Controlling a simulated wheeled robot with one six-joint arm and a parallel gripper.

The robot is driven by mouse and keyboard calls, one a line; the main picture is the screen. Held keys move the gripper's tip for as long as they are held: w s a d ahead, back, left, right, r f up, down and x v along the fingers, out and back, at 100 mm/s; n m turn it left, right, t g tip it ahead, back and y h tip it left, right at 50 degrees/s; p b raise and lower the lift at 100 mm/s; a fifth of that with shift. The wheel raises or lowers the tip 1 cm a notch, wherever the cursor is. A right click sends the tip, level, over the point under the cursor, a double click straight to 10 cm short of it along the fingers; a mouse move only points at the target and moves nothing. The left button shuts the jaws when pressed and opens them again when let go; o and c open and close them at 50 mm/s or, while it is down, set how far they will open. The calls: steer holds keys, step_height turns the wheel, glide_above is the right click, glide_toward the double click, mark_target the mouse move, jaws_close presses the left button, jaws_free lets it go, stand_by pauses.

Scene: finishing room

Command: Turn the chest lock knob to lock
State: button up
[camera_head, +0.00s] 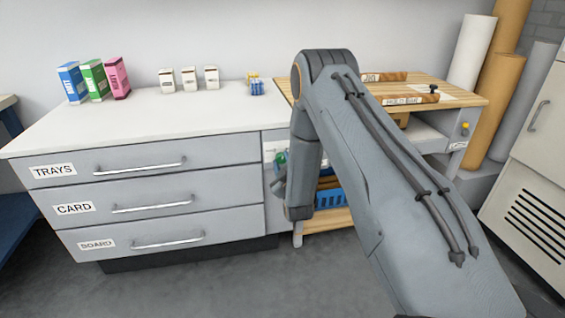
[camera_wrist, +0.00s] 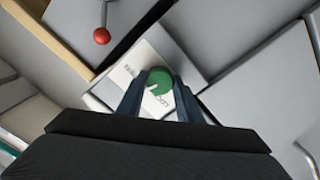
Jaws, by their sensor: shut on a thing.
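The lock knob (camera_wrist: 160,77) is round and green, with a pale mark near its lower left edge in the wrist view. It sits on a white label plate (camera_wrist: 126,73) whose lettering is partly covered and hard to read. My gripper (camera_wrist: 159,84) is shut on the knob, with one dark finger on each side. In the head view the knob (camera_head: 281,158) shows as a small green patch on the chest's front, right of the drawers, partly hidden by my arm. The grey chest (camera_head: 150,205) has three drawers marked TRAYS, CARD and BOARD, all looking closed.
A red ball-ended lever (camera_wrist: 101,36) is near the knob in the wrist view. Boxes (camera_head: 92,80) and small cartons (camera_head: 190,77) stand on the chest top. A wooden-topped bench (camera_head: 455,90) is at right, with a blue basket (camera_head: 328,197) below. The floor in front is clear.

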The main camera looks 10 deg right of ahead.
steer(key=n, duration=0.6)
steer(key=shift+n, duration=0.3)
steer(key=n, duration=0.5)
steer(key=shift+n, duration=0.3)
steer(key=o, duration=1)
steer(key=shift+o, duration=0.2)
steer(key=shift+s, duration=0.1)
steer(key=s, duration=0.7)
steer(key=shift+s+f+p, duration=0.15)
steer(key=shift+s+p, duration=0.2)
